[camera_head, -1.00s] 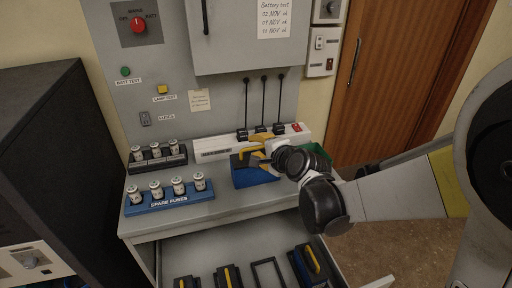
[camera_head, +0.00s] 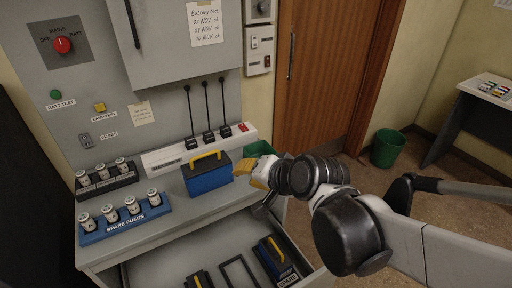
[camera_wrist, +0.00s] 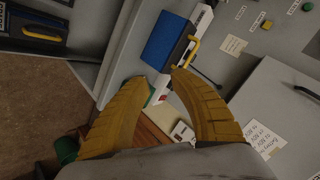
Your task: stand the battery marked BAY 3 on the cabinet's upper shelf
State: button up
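A blue battery (camera_head: 210,181) with a black top and yellow handle stands upright on the counter, in front of the white strip. No marking on it is readable. It also shows in the wrist view (camera_wrist: 166,40), beyond my fingertips. My gripper (camera_head: 254,178) is to its right, apart from it. In the wrist view the yellow fingers of my gripper (camera_wrist: 159,76) are parted with nothing held between them. The grey wall cabinet (camera_head: 170,35) above the counter has its door shut, so its shelves are hidden.
The open drawer (camera_head: 160,262) below holds batteries and an empty black frame (camera_head: 239,271). Fuse racks (camera_head: 125,219) stand at the counter's left. The white strip (camera_head: 165,161) with black plugs and cables runs along the back. A green bin (camera_head: 388,149) stands by the door.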

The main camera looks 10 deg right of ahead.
jog(key=s+d+n+g+h, duration=0.2)
jog(key=s+d+n, duration=0.4)
jog(key=s, duration=0.5)
jog(key=d+h, duration=0.1)
jog(key=d, duration=0.1)
jog(key=shift+s+d+f+n+g+h, duration=0.15)
jog(key=shift+d+f+n+g+h, duration=0.15)
jog(key=shift+d+h, duration=0.1)
